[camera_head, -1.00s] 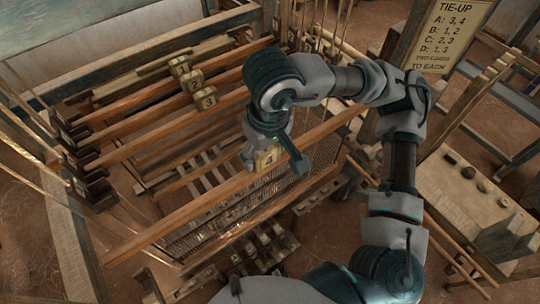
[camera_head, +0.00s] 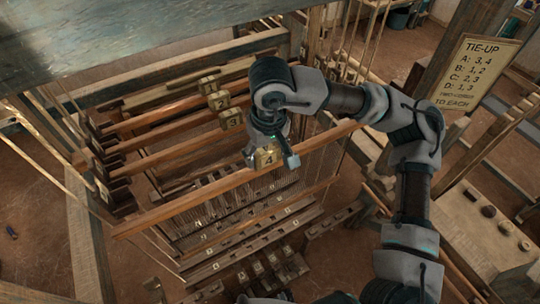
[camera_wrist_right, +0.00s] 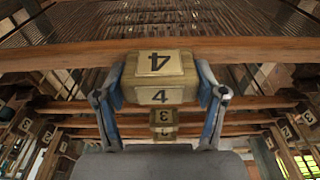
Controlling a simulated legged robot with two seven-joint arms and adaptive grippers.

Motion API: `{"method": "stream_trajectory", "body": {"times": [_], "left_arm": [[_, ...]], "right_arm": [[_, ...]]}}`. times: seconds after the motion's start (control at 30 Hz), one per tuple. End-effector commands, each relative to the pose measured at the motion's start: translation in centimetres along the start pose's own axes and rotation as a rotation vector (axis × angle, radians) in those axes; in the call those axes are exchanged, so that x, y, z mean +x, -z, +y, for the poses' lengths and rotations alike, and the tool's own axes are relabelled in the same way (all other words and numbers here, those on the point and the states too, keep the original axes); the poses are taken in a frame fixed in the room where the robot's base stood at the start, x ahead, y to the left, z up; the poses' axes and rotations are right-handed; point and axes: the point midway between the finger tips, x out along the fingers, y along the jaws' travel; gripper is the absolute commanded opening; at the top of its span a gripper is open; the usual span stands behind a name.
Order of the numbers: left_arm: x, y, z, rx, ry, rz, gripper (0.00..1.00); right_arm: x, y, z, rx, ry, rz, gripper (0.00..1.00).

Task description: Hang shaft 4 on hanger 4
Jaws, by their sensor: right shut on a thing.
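Shaft 4 (camera_head: 195,195) is a long wooden bar with cords hanging under it. Its block marked 4 (camera_head: 267,156) is at mid-bar. My right gripper (camera_head: 268,150) is shut on this block; in the wrist view its two fingers flank the block (camera_wrist_right: 158,80). The bar's left end is in front of the dark stepped hanger posts (camera_head: 103,172) and looks apart from them. A small pale label on the nearest post is too small to read surely. The right-end hanger is hidden behind my arm. My left gripper is not in view.
Shafts with blocks 2 (camera_head: 220,100) and 3 (camera_head: 231,119) lie behind shaft 4 on the stepped posts. Treadles (camera_head: 265,270) are below. A tie-up sign (camera_head: 470,75) and a bench (camera_head: 480,225) stand at the right.

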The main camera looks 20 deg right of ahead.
Motion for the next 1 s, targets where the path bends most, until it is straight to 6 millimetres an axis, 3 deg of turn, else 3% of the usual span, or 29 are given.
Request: {"method": "stream_trajectory", "body": {"times": [1.0], "left_arm": [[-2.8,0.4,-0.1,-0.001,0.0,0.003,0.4]], "right_arm": [[0.9,7.7,-0.1,0.001,0.002,0.0,0.01]]}}
